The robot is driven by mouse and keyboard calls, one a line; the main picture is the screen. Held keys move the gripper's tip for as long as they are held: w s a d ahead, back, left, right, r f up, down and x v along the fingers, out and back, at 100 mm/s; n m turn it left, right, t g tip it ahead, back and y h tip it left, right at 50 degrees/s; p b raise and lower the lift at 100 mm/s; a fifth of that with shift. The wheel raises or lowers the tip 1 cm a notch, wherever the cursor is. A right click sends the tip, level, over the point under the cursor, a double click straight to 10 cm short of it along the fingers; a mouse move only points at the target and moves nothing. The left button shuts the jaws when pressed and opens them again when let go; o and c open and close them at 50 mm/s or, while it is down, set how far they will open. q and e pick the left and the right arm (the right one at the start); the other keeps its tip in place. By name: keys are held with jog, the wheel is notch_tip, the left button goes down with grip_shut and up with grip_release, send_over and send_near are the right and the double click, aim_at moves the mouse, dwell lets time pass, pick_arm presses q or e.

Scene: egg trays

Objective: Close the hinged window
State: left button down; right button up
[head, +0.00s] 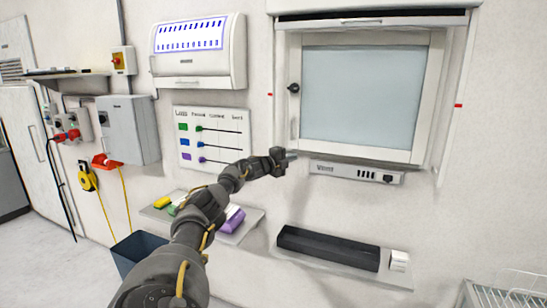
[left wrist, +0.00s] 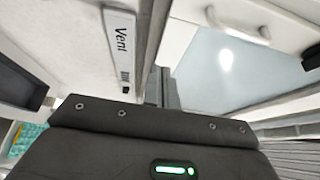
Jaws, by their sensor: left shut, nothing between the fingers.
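The hinged window (head: 360,95) is in the wall at the upper right of the head view, with a white sash and a pale grey-blue pane. A dark handle (head: 293,87) sits on its left side. I cannot tell how far the sash stands from its frame. My left gripper (head: 289,156) is shut and empty, near the window's lower left corner. Whether it touches the sash is unclear. In the left wrist view the pane (left wrist: 215,65) is right of the shut fingers (left wrist: 165,92). My right gripper is not in view.
A "Vent" panel (head: 357,172) is on the wall just below the window. A wall unit (head: 198,52) and a label board (head: 212,138) are to the left.

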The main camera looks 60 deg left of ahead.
pick_arm(q)
jog(key=s+a+b, duration=0.4)
jog(key=s+a, duration=0.2)
jog(key=s, duration=0.1)
jog(key=shift+s+a, duration=0.15)
jog(key=shift+s, duration=0.05)
